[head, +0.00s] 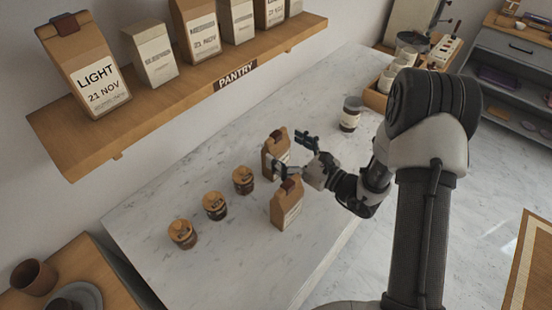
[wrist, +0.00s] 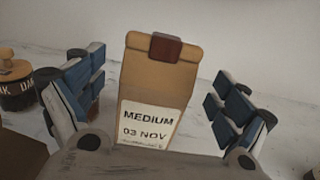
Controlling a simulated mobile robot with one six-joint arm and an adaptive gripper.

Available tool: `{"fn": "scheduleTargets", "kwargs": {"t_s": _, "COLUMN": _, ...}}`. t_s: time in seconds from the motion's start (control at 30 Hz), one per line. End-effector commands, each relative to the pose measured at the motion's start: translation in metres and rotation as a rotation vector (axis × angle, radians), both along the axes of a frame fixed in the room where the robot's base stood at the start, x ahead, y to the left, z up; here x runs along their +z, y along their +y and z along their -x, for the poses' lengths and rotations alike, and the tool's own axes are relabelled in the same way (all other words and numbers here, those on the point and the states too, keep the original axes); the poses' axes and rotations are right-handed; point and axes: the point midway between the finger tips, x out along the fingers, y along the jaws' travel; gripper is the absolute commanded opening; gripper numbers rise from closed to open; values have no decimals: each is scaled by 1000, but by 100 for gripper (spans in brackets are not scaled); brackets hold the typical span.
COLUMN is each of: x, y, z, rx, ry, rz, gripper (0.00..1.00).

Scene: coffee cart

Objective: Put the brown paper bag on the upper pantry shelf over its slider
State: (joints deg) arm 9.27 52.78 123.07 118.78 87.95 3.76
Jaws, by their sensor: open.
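Two brown paper bags stand on the white marble counter in the head view. The farther bag (head: 271,152) is by my gripper's fingers; the nearer bag (head: 287,208) stands just in front of the gripper. My gripper (head: 288,152) is open, its fingers reaching left toward the farther bag. In the wrist view, a brown bag (wrist: 163,75) with a red-brown clip and a label reading MEDIUM, 03 NOV stands upright between the spread fingers, with gaps on both sides. The wooden pantry shelf (head: 185,82), marked PANTRY, is on the wall at upper left. I cannot make out a slider.
Several bags, one labelled LIGHT 21 NOV (head: 92,75), stand along the shelf. Several lidded jars (head: 214,206) line the counter left of the bags. Another jar (head: 350,114) and a wooden caddy (head: 376,100) are farther back.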

Motion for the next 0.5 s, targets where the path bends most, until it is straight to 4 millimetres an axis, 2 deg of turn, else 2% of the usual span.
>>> {"fn": "scheduleTargets", "kwargs": {"t_s": 0.03, "x": -12, "y": 0, "z": 0, "rx": 0, "ry": 1, "rz": -1, "gripper": 93}}
{"fn": "scheduleTargets", "kwargs": {"t_s": 0.13, "x": -5, "y": 14, "z": -10, "rx": 4, "ry": -5, "rz": 2, "gripper": 93}}
{"fn": "scheduleTargets", "kwargs": {"t_s": 0.33, "x": -5, "y": 24, "z": -18, "rx": 3, "ry": -3, "rz": 1, "gripper": 93}}
{"fn": "scheduleTargets", "kwargs": {"t_s": 0.5, "x": -5, "y": 45, "z": -33, "rx": 5, "ry": -5, "rz": 0, "gripper": 93}}
